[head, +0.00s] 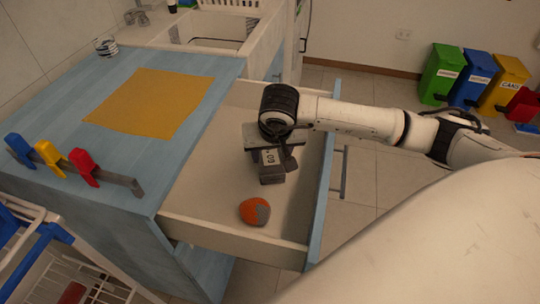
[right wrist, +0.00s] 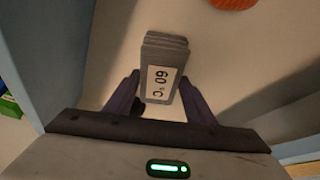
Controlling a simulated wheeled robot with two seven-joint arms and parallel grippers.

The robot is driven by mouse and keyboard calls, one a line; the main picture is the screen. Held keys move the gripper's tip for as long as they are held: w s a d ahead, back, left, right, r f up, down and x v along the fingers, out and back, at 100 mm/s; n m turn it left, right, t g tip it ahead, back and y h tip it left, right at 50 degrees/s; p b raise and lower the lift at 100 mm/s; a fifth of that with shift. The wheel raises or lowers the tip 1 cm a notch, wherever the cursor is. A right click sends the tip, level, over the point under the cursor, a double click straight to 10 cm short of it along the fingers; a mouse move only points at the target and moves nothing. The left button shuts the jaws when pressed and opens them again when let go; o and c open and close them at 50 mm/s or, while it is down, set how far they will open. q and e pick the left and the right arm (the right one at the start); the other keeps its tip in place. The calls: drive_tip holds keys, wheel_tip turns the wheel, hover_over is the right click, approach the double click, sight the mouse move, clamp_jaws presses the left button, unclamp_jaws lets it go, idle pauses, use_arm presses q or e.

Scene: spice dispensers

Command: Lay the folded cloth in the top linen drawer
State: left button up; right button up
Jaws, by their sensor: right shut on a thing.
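The open linen drawer (head: 225,231) is white inside, with a blue front, pulled out of the blue cabinet (head: 70,130). My left gripper is not in view.
An orange and grey ball (head: 254,211) lies in the drawer near its left wall. A yellow cloth (head: 150,102) lies flat on the cabinet top, near a rail with coloured clips (head: 82,166). A white rack (head: 60,250) stands at lower left. Coloured bins (head: 470,80) stand at back right.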

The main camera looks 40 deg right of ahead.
drive_tip(key=shift+f, duration=0.55)
drive_tip(key=shift+f, duration=0.2)
drive_tip(key=o, duration=1.1)
drive_tip(key=shift+r, duration=0.1)
drive_tip(key=shift+a+r, duration=0.1)
drive_tip(key=shift+r, duration=0.45)
drive_tip(key=v, duration=1.1)
drive_tip(key=shift+s, duration=0.2)
